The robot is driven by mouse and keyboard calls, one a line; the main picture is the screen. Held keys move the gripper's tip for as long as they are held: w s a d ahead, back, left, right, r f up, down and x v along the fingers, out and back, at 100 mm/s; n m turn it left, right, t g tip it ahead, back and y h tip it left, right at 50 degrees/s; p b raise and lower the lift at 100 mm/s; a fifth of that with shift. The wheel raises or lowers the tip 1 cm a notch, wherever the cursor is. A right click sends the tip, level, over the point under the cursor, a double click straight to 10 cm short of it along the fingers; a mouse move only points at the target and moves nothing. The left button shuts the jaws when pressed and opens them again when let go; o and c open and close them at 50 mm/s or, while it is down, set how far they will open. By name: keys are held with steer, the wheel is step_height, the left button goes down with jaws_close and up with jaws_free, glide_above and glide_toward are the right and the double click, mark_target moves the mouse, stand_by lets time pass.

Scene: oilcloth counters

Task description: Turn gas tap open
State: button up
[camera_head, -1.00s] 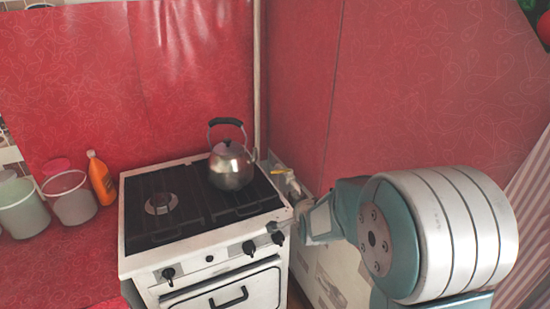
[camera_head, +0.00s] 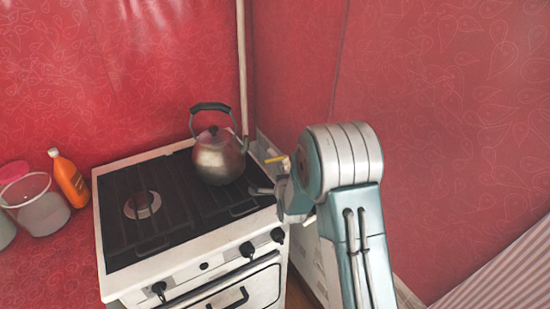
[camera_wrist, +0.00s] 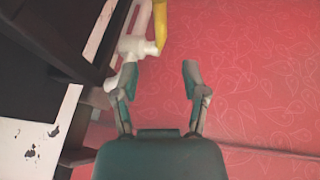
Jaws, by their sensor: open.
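The gas tap has a yellow handle (camera_head: 276,159) and sits behind the right back corner of the stove, by the wall. In the wrist view the yellow handle (camera_wrist: 161,24) joins a white pipe fitting (camera_wrist: 138,46) at the top. My gripper (camera_wrist: 159,75) is open and empty, and its two fingers point towards the fitting and handle. The handle is just beyond the fingertips, and no contact shows. In the head view my gripper (camera_head: 266,190) is at the stove's right edge, below the handle and partly hidden by my arm.
A metal kettle (camera_head: 218,158) stands on the stove (camera_head: 124,267), close to my gripper. A white pipe (camera_head: 242,70) runs up the corner. An orange bottle (camera_head: 68,181) and a bucket (camera_head: 38,208) stand at left. The red wall bounds the right side.

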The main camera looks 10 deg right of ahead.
mark_target(276, 158)
steer(key=x, duration=0.9)
steer(key=shift+w+f, duration=0.15)
steer(key=shift+w, duration=0.1)
jaws_close()
steer(key=shift+d, duration=0.1)
